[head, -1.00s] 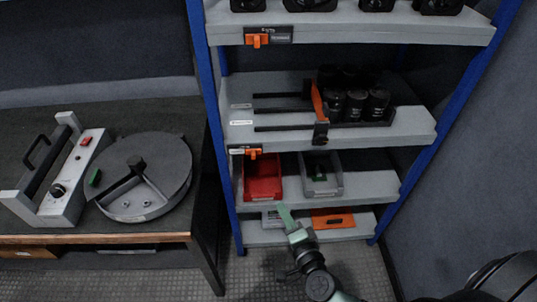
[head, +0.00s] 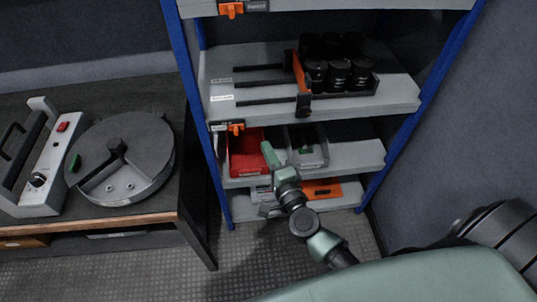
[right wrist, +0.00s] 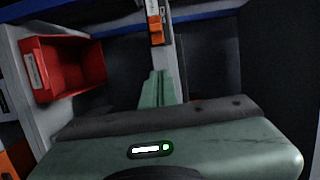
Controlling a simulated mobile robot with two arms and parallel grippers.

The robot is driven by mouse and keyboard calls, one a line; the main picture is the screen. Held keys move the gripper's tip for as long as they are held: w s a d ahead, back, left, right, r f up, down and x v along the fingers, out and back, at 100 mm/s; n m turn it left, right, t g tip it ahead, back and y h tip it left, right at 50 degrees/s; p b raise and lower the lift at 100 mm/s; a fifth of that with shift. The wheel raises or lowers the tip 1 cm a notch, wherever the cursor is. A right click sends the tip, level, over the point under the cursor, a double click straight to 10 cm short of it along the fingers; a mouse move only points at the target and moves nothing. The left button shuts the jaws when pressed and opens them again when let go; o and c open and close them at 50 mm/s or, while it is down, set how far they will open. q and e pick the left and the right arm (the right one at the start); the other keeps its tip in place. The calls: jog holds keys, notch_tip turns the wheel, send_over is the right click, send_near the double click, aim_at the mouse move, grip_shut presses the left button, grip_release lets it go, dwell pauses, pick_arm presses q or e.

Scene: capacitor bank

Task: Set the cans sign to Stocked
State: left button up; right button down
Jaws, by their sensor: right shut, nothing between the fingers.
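A small dark sign (head: 222,128) with an orange slider (head: 236,128) hangs at the left front edge of the middle shelf. Another sign with an orange slider (head: 231,9) is on the shelf above; the lettering on both is too small to read, so I cannot tell which is the cans sign. My right gripper (head: 267,148) is shut and empty, in front of the red bin, to the right of and below the lower sign. In the right wrist view, its fingers (right wrist: 158,88) point toward a sign with an orange slider (right wrist: 155,28). My left gripper is not in view.
A red bin (head: 247,170) and a grey bin (head: 308,158) stand on the lower shelf. Black cylinders (head: 339,75) and dark rods (head: 262,84) are on the middle shelf. A bench with a round grey device (head: 148,165) is at left. The floor between is clear.

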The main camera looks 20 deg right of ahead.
aim_at(242, 128)
jog(key=w+a, duration=0.1)
jog(key=w, duration=0.1)
jog(key=w+a, duration=0.1)
jog(key=w, duration=0.1)
jog(key=w+a, duration=0.1)
jog(key=w, duration=0.1)
jog(key=shift+w, duration=0.3)
jog(key=shift+w+a, duration=0.1)
jog(key=shift+a, duration=0.2)
jog(key=a, duration=0.2)
jog(key=w+a, duration=0.1)
jog(key=a, duration=0.2)
jog(key=shift+w+a+p, duration=0.2)
jog(key=shift+p, duration=0.2)
jog(key=shift+d, duration=0.1)
